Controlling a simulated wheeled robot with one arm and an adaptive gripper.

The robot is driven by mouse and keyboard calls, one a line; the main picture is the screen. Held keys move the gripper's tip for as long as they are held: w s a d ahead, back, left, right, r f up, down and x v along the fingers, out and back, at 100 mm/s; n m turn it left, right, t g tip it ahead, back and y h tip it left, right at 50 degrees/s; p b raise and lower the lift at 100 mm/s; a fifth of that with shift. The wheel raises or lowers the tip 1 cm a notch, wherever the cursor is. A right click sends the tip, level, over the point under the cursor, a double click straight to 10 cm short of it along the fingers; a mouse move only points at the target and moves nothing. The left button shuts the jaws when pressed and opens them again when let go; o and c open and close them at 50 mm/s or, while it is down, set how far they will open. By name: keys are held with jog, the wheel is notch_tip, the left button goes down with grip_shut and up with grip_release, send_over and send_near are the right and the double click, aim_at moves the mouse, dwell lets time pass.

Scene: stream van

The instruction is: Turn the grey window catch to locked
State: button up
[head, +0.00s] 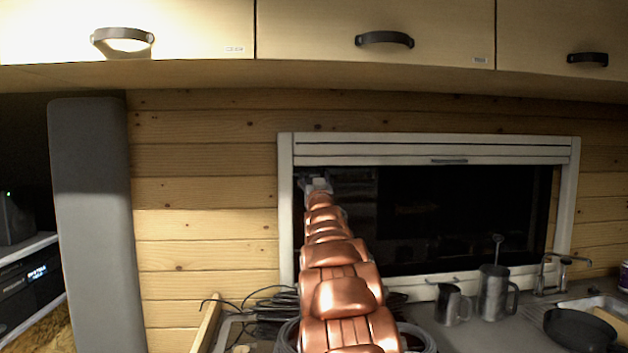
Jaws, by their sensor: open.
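The window (465,215) has a pale frame and dark glass, set in the wood-plank wall. My copper arm reaches up and away from the bottom centre to the window's left side. My gripper (317,184) is small and grey-white at the arm's far end, open, near the upper left corner of the glass. I cannot make out its fingers clearly or tell whether it touches anything. I cannot pick out the grey window catch for certain; the arm and gripper hide part of the window's left side.
Overhead cupboards (375,22) with dark handles run above the window. A small metal jug (452,304), a taller metal pot (493,293), a tap (556,272) and a dark pan (578,330) stand at lower right. Black cables (270,312) lie beside the arm. A grey padded panel (90,220) stands at left.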

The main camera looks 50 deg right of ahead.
jog(key=v, duration=1.2)
dwell(0.6)
jog(key=shift+s, duration=0.1)
dwell(0.4)
